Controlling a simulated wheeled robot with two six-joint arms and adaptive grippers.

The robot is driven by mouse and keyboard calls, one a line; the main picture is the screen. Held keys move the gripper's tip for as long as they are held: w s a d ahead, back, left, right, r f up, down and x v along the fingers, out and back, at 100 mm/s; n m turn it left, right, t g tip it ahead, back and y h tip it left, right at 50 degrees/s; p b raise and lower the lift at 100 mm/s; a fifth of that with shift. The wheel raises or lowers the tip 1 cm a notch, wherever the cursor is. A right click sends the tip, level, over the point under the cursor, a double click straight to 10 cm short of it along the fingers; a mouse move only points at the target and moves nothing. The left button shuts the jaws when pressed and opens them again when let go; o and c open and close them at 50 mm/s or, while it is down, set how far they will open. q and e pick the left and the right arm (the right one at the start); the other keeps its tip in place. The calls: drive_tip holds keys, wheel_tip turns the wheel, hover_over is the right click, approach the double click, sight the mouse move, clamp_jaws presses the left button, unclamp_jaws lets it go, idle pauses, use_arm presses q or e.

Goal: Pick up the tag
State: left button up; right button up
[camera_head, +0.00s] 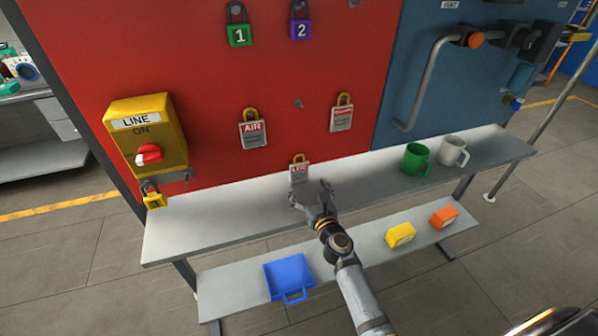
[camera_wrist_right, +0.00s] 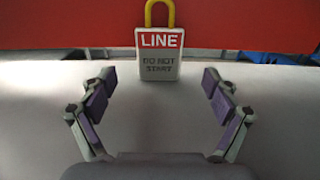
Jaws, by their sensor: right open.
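A white tag with a red band reading LINE and a yellow shackle (camera_head: 299,171) is at the back of the grey shelf, close to the red board. In the right wrist view the tag (camera_wrist_right: 159,52) faces me, centred, ahead of the fingers, with "DO NOT START" on it. My right gripper (camera_head: 313,196) is just in front of the tag, low over the shelf. In the wrist view its fingers (camera_wrist_right: 157,88) are spread apart, with nothing between them. The tag's lower edge is partly hidden by the gripper in the head view. My left gripper is not in view.
The red board (camera_head: 200,70) holds an AIR tag (camera_head: 253,131), another tag (camera_head: 342,114), a green lock (camera_head: 238,30) and a purple lock (camera_head: 300,25). A yellow LINE switch box (camera_head: 150,125) is left. Green (camera_head: 416,160) and white (camera_head: 453,151) mugs stand right. The shelf's left part is clear.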

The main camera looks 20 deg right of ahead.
sight(300, 172)
drive_tip(key=shift+w+a+b, duration=0.15)
drive_tip(key=shift+w+b, duration=0.15)
drive_tip(key=shift+w, duration=2.4)
drive_tip(key=shift+s+r, duration=0.1)
drive_tip(key=shift+s, duration=0.1)
drive_tip(key=c, duration=1.1)
